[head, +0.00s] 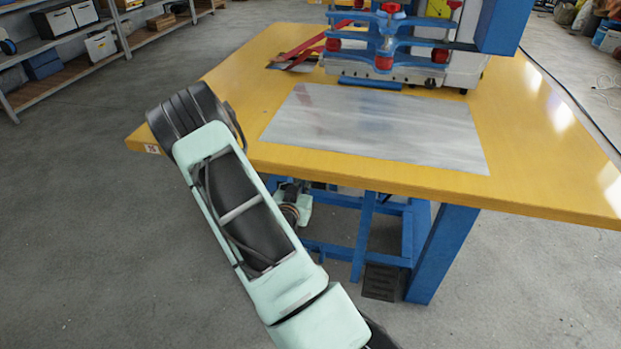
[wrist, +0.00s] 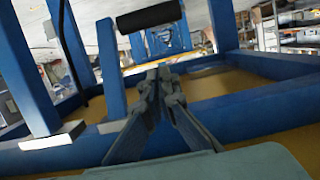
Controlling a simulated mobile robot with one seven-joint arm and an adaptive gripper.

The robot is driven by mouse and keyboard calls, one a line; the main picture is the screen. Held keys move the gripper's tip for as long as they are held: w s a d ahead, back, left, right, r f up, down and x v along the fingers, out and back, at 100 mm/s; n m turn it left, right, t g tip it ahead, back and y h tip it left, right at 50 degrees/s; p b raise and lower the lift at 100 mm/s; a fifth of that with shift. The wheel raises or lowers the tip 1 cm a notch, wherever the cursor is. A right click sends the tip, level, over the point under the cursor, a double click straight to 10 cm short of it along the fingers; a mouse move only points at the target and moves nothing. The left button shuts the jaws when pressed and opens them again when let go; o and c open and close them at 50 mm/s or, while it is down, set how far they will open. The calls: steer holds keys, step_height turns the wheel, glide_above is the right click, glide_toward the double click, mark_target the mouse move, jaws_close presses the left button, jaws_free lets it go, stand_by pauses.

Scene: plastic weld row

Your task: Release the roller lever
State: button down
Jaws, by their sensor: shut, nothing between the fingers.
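In the wrist view, a dark roller (wrist: 150,17) lies crosswise near the top edge, among blue frame bars; it looks like the roller of the lever. My gripper (wrist: 158,76) is shut and empty, its fingertips together below the roller in the picture. A gap shows between the fingertips and the roller. In the head view my arm reaches down past the front left of the yellow table (head: 550,190), and my gripper is hidden there. The roller cannot be made out in the head view.
Blue frame bars (wrist: 275,112) surround my gripper in the wrist view. In the head view, the table's blue legs (head: 440,255) and a dark pedal-like plate (head: 381,282) stand below. A welding machine (head: 390,45) and a metal sheet (head: 375,125) are on top. Floor at left is clear.

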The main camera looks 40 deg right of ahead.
steer(key=b+x, duration=0.3)
steer(key=x, duration=0.7)
steer(key=shift+a+f, duration=0.1)
steer(key=shift+f, duration=0.05)
steer(key=shift+s+a+f+b, duration=0.15)
steer(key=shift+a+f+b, duration=0.1)
steer(key=shift+f, duration=0.3)
steer(key=shift+s+a+f+b, duration=0.2)
steer(key=shift+f+b, duration=0.05)
steer(key=shift+f, duration=0.3)
steer(key=shift+s+a+f, duration=0.3)
steer(key=shift+a+f, duration=0.05)
steer(key=shift+f, duration=0.1)
steer(key=shift+r, duration=0.1)
steer(key=shift+s+r+g+y+p, duration=0.15)
steer(key=shift+g+y+p, duration=0.35)
steer(key=shift+p, duration=0.65)
steer(key=s+a, duration=0.1)
steer(key=s+a+f+g+y+p, duration=0.1)
steer(key=s+a+y+p, duration=0.1)
steer(key=shift+a+f+g, duration=0.3)
steer(key=shift+a+f, duration=0.05)
steer(key=shift+f, duration=0.05)
